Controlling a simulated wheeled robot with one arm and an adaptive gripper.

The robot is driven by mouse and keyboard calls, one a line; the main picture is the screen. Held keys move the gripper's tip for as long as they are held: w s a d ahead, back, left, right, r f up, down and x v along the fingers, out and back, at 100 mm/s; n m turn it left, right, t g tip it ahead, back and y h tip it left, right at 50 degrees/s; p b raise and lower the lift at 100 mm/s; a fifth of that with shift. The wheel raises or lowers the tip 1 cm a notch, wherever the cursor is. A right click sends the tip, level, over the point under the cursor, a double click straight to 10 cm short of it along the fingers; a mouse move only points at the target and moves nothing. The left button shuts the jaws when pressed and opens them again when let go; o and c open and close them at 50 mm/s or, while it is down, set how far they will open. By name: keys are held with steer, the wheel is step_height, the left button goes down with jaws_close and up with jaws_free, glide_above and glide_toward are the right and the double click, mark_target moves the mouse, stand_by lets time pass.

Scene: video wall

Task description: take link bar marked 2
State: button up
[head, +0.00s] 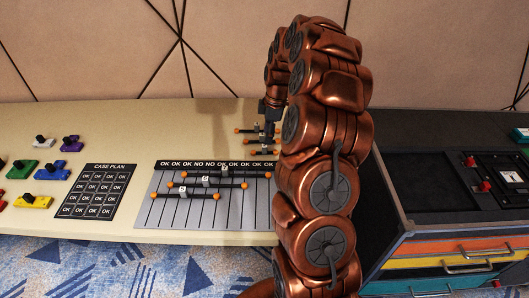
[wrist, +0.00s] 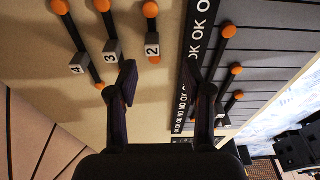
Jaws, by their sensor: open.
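The link bar marked 2 (wrist: 152,30) lies on the cream table in the wrist view, nearest the OK strip. It is a dark bar with orange ball ends and a grey tag block. The bars marked 3 (wrist: 107,22) and 4 (wrist: 73,32) lie beside it to the left. My gripper (wrist: 158,77) is open and empty, its two fingers apart, with the lower ball of bar 2 showing just beyond the gap between the tips. In the head view my gripper (head: 270,120) is over the loose bars, partly hidden by my arm; tags there are unreadable.
A lined chart (head: 155,212) with an OK strip (head: 190,164) holds several other bars. Left are a black case plan (head: 97,190) and coloured blocks (head: 37,202). A dark cabinet (head: 432,180) with coloured drawers stands right. The table's back left is clear.

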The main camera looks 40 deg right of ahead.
mark_target(264, 152)
step_height(264, 152, down, 2)
steer(key=shift+w+f, duration=0.15)
steer(key=shift+w+f+p, duration=0.3)
steer(key=shift+f+p, duration=0.35)
steer(key=shift+f, duration=0.2)
steer(key=shift+w+a+f+p, duration=0.15)
steer(key=shift+w+f+p, duration=0.1)
steer(key=shift+f, duration=0.7)
steer(key=shift+w+a+f+p, duration=0.1)
steer(key=shift+f+p, duration=0.15)
steer(key=shift+f, duration=0.7)
jaws_close()
